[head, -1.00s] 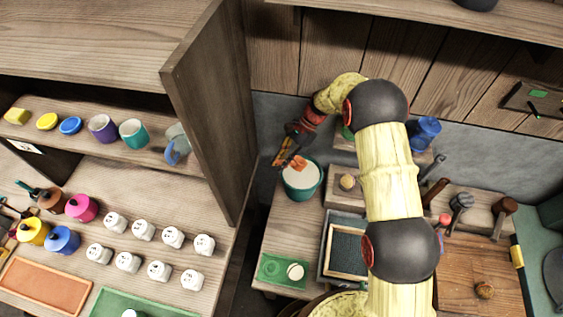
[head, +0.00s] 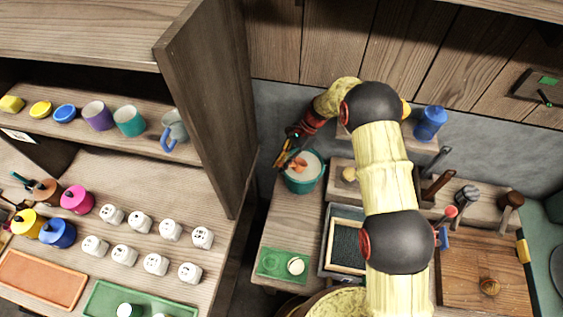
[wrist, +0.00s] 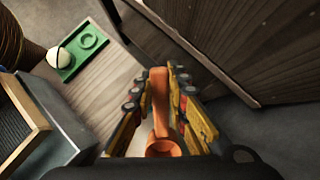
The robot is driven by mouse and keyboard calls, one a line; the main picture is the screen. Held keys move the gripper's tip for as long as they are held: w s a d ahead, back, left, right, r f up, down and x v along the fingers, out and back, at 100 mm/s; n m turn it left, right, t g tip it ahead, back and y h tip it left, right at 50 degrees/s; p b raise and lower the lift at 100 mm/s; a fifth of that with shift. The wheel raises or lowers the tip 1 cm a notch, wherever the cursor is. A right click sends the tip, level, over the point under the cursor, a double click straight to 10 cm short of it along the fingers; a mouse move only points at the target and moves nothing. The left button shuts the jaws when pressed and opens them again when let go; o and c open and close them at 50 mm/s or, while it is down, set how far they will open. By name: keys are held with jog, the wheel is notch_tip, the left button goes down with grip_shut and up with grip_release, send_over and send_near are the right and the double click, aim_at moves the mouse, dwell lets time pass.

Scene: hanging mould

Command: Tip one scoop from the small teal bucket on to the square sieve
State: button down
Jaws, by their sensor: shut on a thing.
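The small teal bucket (head: 304,187) stands at the back left of the bench and holds white material. My gripper (head: 285,158) is at the bucket's left rim. It is shut on an orange scoop (head: 298,164), whose visible part shows against the white material. The wrist view shows the scoop (wrist: 161,100) between the two fingers (wrist: 160,112), its round end low in the picture. I cannot tell whether the scoop holds anything. The bucket does not show in the wrist view. The square sieve (head: 348,224) has a pale wooden frame and dark mesh and lies in front of the bucket, to the right; my arm is close to its right side.
A green tray (head: 266,264) with a round white item lies left of the sieve. A tall wooden cabinet side (head: 205,110) rises left of the bucket. Mallets and a blue cup (head: 430,123) stand to the right. Bare bench lies between bucket and green tray.

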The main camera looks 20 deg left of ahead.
aim_at(279, 162)
notch_tip(279, 162, down, 6)
jog(key=b, duration=0.3)
jog(key=shift+r, duration=0.2)
dwell(0.8)
jog(key=shift+r+p, duration=2.05)
jog(key=shift+r, duration=2.2)
